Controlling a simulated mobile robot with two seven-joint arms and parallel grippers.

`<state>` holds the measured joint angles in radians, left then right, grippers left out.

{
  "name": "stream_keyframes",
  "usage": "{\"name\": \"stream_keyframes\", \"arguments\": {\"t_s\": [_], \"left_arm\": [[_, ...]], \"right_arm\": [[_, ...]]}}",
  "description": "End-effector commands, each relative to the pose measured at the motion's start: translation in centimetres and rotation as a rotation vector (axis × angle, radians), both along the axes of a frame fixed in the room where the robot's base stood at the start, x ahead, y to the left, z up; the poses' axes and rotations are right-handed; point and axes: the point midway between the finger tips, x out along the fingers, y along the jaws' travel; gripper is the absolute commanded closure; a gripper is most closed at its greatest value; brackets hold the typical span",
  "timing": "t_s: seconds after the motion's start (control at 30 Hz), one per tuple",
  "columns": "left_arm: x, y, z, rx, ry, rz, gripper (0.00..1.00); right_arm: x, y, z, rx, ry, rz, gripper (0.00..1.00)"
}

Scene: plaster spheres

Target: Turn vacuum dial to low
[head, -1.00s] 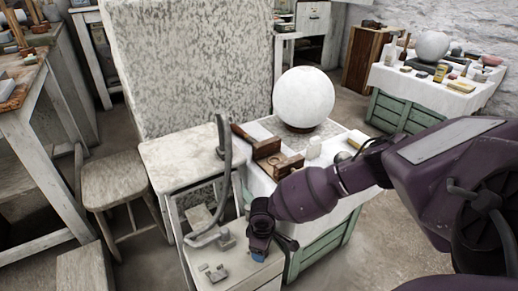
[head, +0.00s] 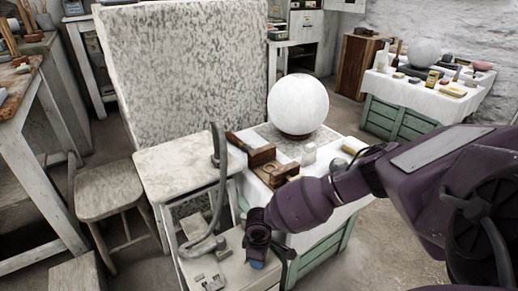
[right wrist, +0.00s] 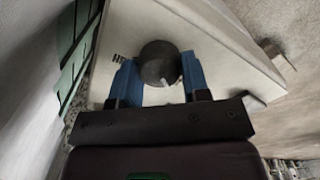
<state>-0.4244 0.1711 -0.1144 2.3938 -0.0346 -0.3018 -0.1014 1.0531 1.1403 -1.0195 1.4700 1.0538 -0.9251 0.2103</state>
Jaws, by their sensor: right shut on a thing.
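The vacuum dial (right wrist: 158,60) is a dark round knob with a small light mark at its lower right edge, in the right wrist view. It sits on the pale panel of the vacuum unit (right wrist: 235,68). My right gripper (right wrist: 160,76) has its two blue fingers on either side of the knob and is shut on it. In the head view my right gripper (head: 257,265) points down at the pale vacuum unit (head: 226,270) at bottom centre; the knob is hidden there. The setting labels cannot be read. My left gripper is in neither view.
A grey hose (head: 222,180) rises beside a pale stool-height table (head: 180,165). A white plaster sphere (head: 298,104) stands on a cloth-covered crate (head: 330,215) close behind my right arm. A wooden stool (head: 108,185) is at the left.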

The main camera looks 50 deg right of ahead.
Motion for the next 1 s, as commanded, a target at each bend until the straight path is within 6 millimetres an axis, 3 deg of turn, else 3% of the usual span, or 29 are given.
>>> {"name": "stream_keyframes", "arguments": {"t_s": [0.47, 0.5, 0.67, 1.0], "left_arm": [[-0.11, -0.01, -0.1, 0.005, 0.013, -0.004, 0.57], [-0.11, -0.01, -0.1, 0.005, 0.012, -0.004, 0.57], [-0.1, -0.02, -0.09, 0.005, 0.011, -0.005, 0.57], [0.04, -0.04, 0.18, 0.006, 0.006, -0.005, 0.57]], "right_arm": [[0.0, -0.02, -0.01, -0.001, 0.0, 0.084, 0.81], [0.0, -0.01, -0.02, -0.001, 0.0, 0.084, 0.56], [0.0, -0.01, -0.01, -0.001, 0.0, 0.083, 0.32], [0.06, -0.01, 0.46, 0.0, -0.001, 0.083, 0.32]]}}
